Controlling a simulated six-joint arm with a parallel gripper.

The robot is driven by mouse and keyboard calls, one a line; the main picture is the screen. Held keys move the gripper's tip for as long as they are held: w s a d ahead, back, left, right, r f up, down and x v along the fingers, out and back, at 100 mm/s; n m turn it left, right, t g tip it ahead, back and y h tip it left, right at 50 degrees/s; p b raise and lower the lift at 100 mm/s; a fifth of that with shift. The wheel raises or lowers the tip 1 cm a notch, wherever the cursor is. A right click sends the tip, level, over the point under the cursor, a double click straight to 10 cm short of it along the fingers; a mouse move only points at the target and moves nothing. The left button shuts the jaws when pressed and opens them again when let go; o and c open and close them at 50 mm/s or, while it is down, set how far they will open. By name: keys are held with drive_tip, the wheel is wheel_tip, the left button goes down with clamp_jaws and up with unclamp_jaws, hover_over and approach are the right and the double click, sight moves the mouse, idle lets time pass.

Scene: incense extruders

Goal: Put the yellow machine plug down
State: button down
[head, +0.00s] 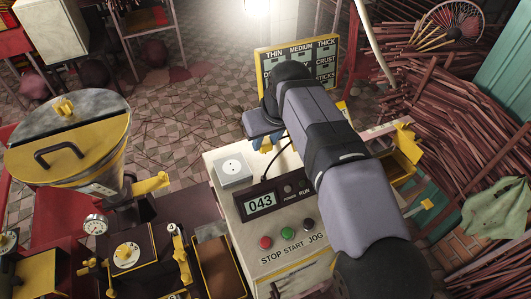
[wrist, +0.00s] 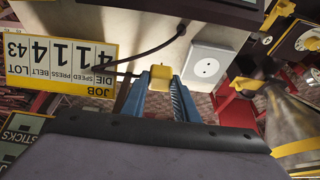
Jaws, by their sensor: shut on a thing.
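The yellow machine plug (wrist: 161,72) is between the tips of my gripper's blue fingers (wrist: 160,88) in the wrist view. My gripper is shut on it. In the head view the plug (head: 266,147) shows partly below my gripper, near the far edge of the beige control cabinet (head: 228,206). A black cable (head: 281,162) runs from the plug side to the cabinet. The white socket (head: 232,169) is on the cabinet top, left of and nearer than the plug; it also shows in the wrist view (wrist: 207,66). The plug is apart from the socket.
The cabinet has a 043 display (head: 261,203) and red, green and black buttons. A yellow-lidded hopper (head: 90,150) stands at left. A yellow size board (head: 325,65) stands behind. Incense stick bundles (head: 440,100) fill the right. A yellow job sign (wrist: 60,58) shows in the wrist view.

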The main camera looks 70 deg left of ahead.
sight(267, 150)
drive_tip(key=shift+f+p, duration=0.55)
drive_tip(key=shift+f, duration=1.8)
drive_tip(key=shift+f+b, duration=0.3)
drive_tip(key=shift+f, duration=0.4)
drive_tip(key=c, duration=1.4)
unclamp_jaws()
drive_tip(key=shift+r, duration=0.15)
drive_tip(key=shift+r, duration=0.25)
drive_tip(key=b+v, duration=0.2)
drive_tip(key=v, duration=1)
drive_tip(key=shift+r, duration=0.25)
drive_tip(key=shift+d, duration=0.1)
